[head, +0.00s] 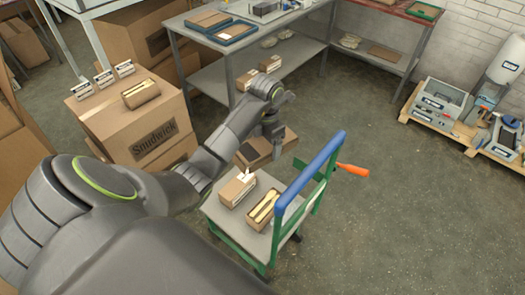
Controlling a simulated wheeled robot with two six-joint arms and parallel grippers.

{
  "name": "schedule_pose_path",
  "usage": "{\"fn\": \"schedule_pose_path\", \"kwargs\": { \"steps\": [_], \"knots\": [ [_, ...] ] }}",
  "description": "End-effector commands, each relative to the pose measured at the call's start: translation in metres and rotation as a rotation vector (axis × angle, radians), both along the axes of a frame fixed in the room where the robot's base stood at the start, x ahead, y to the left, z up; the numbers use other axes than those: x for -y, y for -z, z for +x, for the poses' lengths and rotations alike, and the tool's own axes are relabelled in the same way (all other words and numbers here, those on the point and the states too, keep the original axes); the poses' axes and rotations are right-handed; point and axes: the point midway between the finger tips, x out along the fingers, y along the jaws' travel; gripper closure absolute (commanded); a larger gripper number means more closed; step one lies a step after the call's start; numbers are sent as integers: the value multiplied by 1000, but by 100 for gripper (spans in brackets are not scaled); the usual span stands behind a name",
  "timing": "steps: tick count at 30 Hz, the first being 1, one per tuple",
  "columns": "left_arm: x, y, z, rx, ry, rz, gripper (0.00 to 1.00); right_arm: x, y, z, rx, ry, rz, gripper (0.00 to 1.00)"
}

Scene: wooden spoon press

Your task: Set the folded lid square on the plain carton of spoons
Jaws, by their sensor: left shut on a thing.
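My left gripper (272,143) points down, shut on a brown cardboard piece, the folded lid (256,158), which it holds in the air over the far end of the cart. The jaws hide part of the lid. An open carton of yellow spoons (261,219), with no card on it, sits on the cart deck nearer the handle. A second carton (231,195), with a white card standing on it, is to its left. The lid is apart from both cartons. Another open spoon carton (142,95) sits on a large box. My right gripper is out of view.
The cart (231,223) has a blue-topped green handle (310,170) at its right, with an orange piece (352,169) sticking out. The large Smudwick box (155,148) stands left. A metal table (250,45) is behind.

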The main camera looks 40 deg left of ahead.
Motion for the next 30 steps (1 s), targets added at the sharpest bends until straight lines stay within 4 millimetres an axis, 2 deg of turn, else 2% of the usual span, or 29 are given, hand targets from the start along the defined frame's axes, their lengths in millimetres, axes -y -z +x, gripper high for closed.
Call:
{"fn": "schedule_pose_path", "kwargs": {
  "steps": [1,12,24,30],
  "knots": [
    [1,26,1,2,-10,-2,42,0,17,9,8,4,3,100],
    [2,113,2,0,-97,-1,42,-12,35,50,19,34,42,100],
    [3,206,3,-1,-189,-2,42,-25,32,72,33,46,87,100],
    [4,235,4,-1,-223,-2,42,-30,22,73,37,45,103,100]
  ]
}}
